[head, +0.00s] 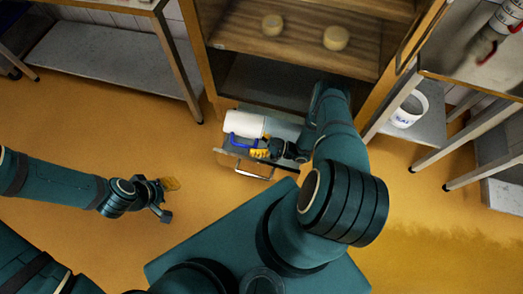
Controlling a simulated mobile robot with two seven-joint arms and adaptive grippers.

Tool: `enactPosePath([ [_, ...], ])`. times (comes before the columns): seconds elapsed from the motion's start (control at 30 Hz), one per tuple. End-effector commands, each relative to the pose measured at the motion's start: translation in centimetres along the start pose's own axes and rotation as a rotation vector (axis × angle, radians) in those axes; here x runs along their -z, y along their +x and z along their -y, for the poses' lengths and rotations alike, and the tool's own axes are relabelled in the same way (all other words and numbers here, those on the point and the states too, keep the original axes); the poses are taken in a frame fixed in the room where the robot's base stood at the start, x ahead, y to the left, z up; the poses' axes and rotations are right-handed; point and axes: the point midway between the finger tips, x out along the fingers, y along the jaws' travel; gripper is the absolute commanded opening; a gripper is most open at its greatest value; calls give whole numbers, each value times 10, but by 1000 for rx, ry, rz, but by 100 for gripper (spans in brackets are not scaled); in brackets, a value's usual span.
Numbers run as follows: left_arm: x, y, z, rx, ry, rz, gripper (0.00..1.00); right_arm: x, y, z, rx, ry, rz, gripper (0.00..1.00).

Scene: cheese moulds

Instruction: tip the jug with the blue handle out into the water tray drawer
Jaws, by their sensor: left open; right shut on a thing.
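The white jug (244,123) with the blue handle (236,141) is over the pulled-out water tray drawer (231,161) at the foot of the wooden cabinet. The jug looks tipped onto its side; its mouth and any liquid cannot be made out. My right gripper (262,148) is shut on the jug at its blue handle, reaching in from the right. My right arm and gripper hide part of the drawer. My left gripper (172,199) is open and empty above the floor, left of and nearer than the drawer.
A white bucket (409,110) stands on a low shelf at right. A metal table (110,72) is at the upper left. The floor around my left gripper is clear.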

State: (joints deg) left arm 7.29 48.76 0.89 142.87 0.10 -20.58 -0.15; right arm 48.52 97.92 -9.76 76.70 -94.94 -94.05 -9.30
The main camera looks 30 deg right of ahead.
Motion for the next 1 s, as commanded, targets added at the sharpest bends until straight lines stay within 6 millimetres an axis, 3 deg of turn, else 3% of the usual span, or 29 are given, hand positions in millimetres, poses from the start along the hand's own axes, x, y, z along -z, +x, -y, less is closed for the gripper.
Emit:
enactPosePath([
  [1.0, 0, 0, 0, 0, 0, 0, 45, 3, -7, 0, 0, -3, -138, 13],
])
